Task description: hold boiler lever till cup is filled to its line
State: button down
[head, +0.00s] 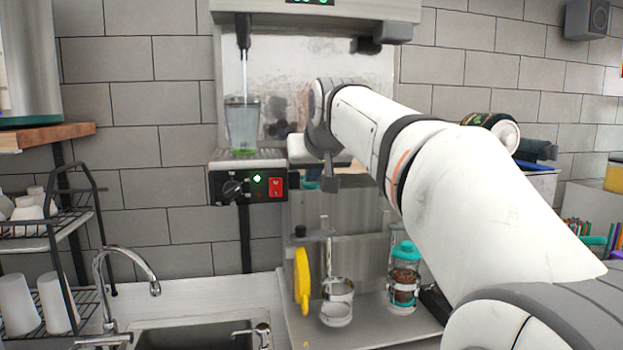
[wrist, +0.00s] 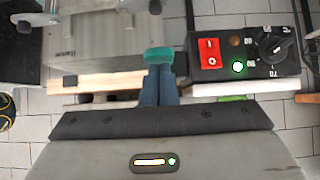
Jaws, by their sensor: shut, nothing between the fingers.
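The clear cup (head: 243,128) stands upright on the drip shelf under the boiler's dark spout (head: 243,32). A thin stream runs from the spout into it. The cup holds pale liquid; I cannot make out its fill line or exact level. A dark handle (head: 368,45) sticks out under the right of the boiler head (head: 318,8); I cannot tell whether it is the lever. My gripper, to the right of the cup and below the boiler head, is mostly hidden by my wrist. In the wrist view its fingers (wrist: 158,57) are together and hold nothing.
The control panel (head: 247,187) has a knob, a lit green light and a red switch; it also shows in the wrist view (wrist: 248,52). Below are a sink (head: 195,335), a yellow handle (head: 302,278) and a teal-lidded jar (head: 404,277). A cup rack (head: 50,223) stands left.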

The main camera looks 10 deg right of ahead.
jog(key=shift+f+b, duration=0.75)
jog(key=shift+b, duration=0.15)
jog(key=b, duration=0.1)
jog(key=f+t+b, duration=0.1)
jog(key=b, duration=0.1)
jog(key=shift+s, duration=0.25)
jog(key=shift+r, duration=0.15)
jog(key=shift+r+p, duration=0.8)
